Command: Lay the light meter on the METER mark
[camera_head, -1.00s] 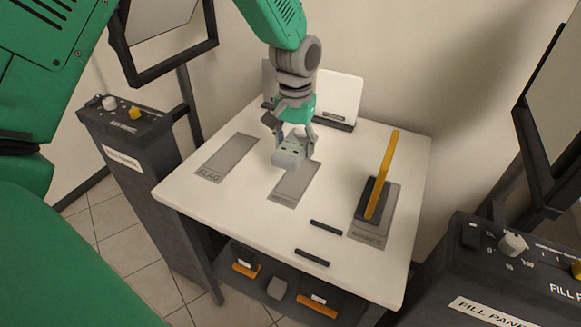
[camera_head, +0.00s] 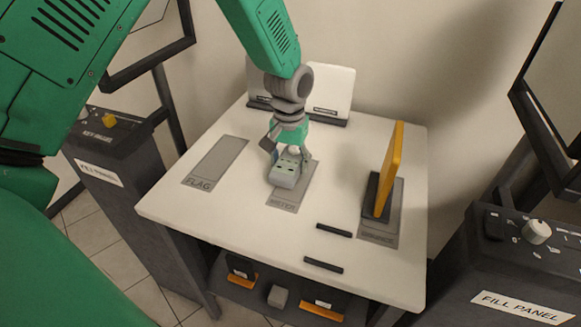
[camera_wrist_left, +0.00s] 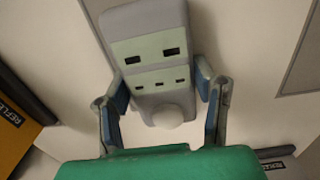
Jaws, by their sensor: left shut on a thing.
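The light meter (camera_head: 285,173) is a grey block with a pale green face and a white dome. My left gripper (camera_head: 288,155) is shut on it. In the left wrist view the light meter (camera_wrist_left: 150,50) sits between the two blue-padded fingers (camera_wrist_left: 162,92). In the head view it is over the grey METER mark (camera_head: 284,203), covering part of it; the lettered near end shows. I cannot tell whether the meter touches the table. My right gripper is not in view.
The white table (camera_head: 230,225) has a bare FLAG mark (camera_head: 217,160) on the left. A yellow panel on a black base (camera_head: 391,170) stands on the right mark. Two black bars (camera_head: 323,265) lie near the front edge. White panels (camera_head: 331,90) stand at the back.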

